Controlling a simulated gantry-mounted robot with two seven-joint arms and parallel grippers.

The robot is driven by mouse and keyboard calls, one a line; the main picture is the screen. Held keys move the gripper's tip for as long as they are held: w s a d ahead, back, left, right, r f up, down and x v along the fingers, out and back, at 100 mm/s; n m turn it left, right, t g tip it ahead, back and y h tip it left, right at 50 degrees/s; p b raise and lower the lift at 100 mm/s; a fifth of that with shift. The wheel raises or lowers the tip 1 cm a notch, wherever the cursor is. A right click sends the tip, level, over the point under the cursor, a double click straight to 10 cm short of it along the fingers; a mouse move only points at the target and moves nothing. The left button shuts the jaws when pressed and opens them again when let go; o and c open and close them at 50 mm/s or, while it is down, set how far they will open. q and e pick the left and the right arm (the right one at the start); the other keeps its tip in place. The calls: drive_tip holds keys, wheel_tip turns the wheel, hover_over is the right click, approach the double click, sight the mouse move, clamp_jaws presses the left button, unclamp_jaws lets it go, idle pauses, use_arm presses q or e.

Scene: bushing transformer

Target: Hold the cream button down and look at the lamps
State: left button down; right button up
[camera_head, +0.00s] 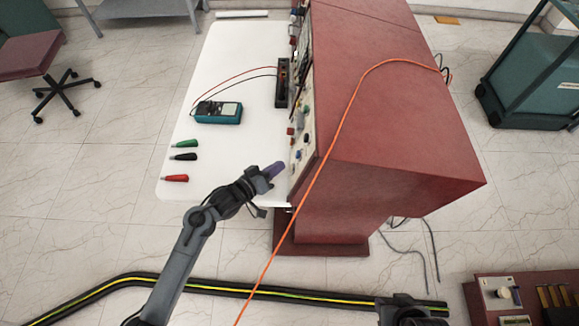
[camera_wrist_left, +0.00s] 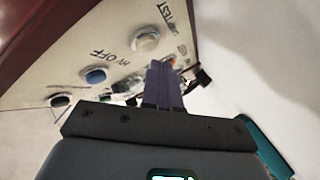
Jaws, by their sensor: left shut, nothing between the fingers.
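The cream button (camera_wrist_left: 146,38) is a round cap on the pale panel in the left wrist view, with lettering ending in TEST beside it. My left gripper (camera_head: 276,170) is shut and empty, its purple fingers close to the panel of the red cabinet (camera_head: 385,105). In the left wrist view the fingertips (camera_wrist_left: 163,66) appear just beside the cream button, lower right of it; I cannot tell whether they touch anything. Lamps cannot be told apart clearly; small coloured parts behind the fingertips are partly hidden. Dark parts of my right arm show at the bottom edge, fingers unseen.
A blue button (camera_wrist_left: 95,75) marked HV OFF sits nearby. A teal meter (camera_head: 219,112) with leads and several coloured plugs lie on the white table (camera_head: 235,60). An orange cable (camera_head: 328,150) crosses the cabinet. Open floor lies left of the table.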

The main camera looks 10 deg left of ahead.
use_arm(q)
drive_tip(key=shift+d, duration=0.15)
drive_tip(key=shift+d, duration=0.2)
drive_tip(key=shift+w, duration=0.1)
drive_tip(key=shift+d+f, duration=0.1)
idle(0.4)
drive_tip(key=shift+d+f+p, duration=0.1)
drive_tip(key=shift+d+p, duration=0.2)
drive_tip(key=shift+d, duration=0.05)
idle(0.4)
idle(0.7)
drive_tip(key=shift+a+r+p, duration=0.25)
drive_tip(key=shift+a+p, duration=0.2)
drive_tip(key=shift+p, duration=0.1)
drive_tip(key=shift+a, duration=0.4)
